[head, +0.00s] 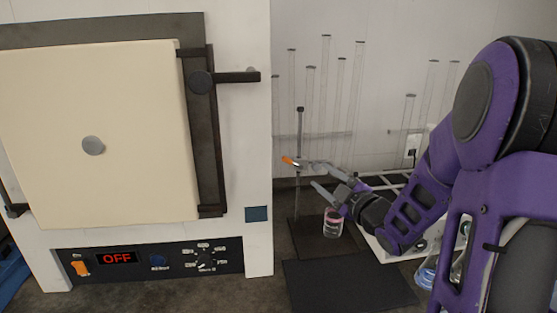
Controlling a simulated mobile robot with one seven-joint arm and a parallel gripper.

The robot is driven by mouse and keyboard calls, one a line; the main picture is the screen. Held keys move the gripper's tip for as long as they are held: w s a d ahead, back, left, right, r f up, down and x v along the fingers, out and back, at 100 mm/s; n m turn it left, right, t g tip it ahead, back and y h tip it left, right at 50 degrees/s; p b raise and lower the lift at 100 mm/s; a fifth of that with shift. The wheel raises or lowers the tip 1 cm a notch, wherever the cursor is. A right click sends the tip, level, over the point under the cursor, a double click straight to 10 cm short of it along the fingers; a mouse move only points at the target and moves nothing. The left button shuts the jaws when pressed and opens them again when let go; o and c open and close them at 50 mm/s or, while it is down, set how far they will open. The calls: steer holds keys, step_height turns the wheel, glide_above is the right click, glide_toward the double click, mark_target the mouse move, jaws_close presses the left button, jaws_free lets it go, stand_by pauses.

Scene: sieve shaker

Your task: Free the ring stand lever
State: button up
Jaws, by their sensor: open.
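The ring stand has a thin upright rod (299,135) on a dark flat base (312,244), just right of the furnace. An orange-tipped lever (289,161) sits at the rod about halfway up. My gripper (314,175) is open, reaching in from the right. Its upper finger is close to the rod and lever, and its lower finger is a little below. I cannot tell whether a finger touches the lever. The clamp behind the fingers is partly hidden.
A small jar with pink contents (333,224) stands on the base below my gripper. A large furnace (258,130) with an OFF display fills the left. A dark mat (350,284) lies in front. Tall clear tubes (325,80) stand behind. A white rack (385,180) and glassware are at right.

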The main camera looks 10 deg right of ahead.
mark_target(286, 161)
steer(key=shift+n+y, duration=0.3)
steer(key=shift+n, duration=0.3)
steer(key=x, duration=0.5)
steer(key=a+f+x, duration=0.1)
steer(key=x, duration=1.1)
steer(key=shift+s+a+f, duration=0.15)
steer(key=shift+s+f, duration=0.1)
steer(key=shift+f, duration=0.05)
jaws_close()
